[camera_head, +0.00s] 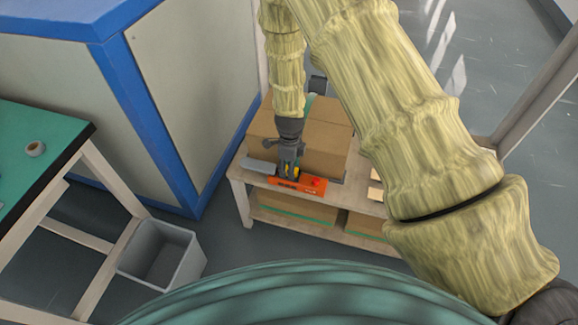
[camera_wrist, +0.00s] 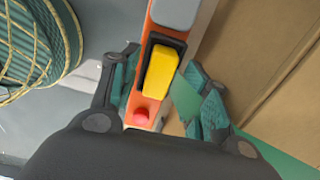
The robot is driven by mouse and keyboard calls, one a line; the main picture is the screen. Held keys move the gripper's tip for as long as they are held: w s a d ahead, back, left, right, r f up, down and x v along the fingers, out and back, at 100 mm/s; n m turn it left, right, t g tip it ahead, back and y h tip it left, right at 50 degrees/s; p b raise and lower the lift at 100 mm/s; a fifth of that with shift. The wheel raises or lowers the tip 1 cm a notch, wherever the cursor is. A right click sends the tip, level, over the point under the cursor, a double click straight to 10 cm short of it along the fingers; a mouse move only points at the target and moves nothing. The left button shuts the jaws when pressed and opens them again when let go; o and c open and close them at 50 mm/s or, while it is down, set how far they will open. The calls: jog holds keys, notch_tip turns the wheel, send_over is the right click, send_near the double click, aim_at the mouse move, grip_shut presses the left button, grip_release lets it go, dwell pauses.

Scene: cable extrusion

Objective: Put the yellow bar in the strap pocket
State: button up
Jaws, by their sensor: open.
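The yellow bar (camera_wrist: 161,68) shows in the wrist view within a black-edged recess on an orange body (camera_wrist: 141,105); I cannot tell how deep it sits. My gripper (camera_wrist: 158,76) is open, its teal-padded fingers on either side of the bar, with visible gaps. In the head view my gripper (camera_head: 289,165) points down over the orange body (camera_head: 313,186) on a low shelf unit, and only a little yellow shows between the fingers. A red round knob (camera_wrist: 137,118) is near the bar's lower end. I cannot tell which part is the strap pocket.
A cardboard box (camera_head: 325,140) stands close behind the orange body on the pale shelf unit (camera_head: 243,190). A grey piece (camera_head: 258,166) adjoins its left end. More boxes (camera_head: 297,205) sit below. A grey bin (camera_head: 162,255) and green-topped table (camera_head: 40,140) stand left.

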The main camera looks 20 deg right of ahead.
notch_tip(320, 180, up, 12)
dwell(0.6)
jog(key=s+d+f+n+h, duration=0.1)
jog(key=s+d+f+n, duration=0.4)
jog(key=s+f, duration=0.45)
jog(key=s+f+n, duration=0.3)
jog(key=s+n, duration=0.3)
jog(key=s, duration=0.3)
jog(key=s+a+f+n, duration=0.1)
jog(key=s+f+n, duration=0.2)
jog(key=s+n, duration=0.4)
jog(key=s+a+f+n+y, duration=0.1)
jog(key=s+f+n, duration=0.2)
jog(key=s+n, duration=0.3)
jog(key=s, duration=0.4)
jog(key=shift+s+f, duration=0.4)
jog(key=shift+d, duration=0.1)
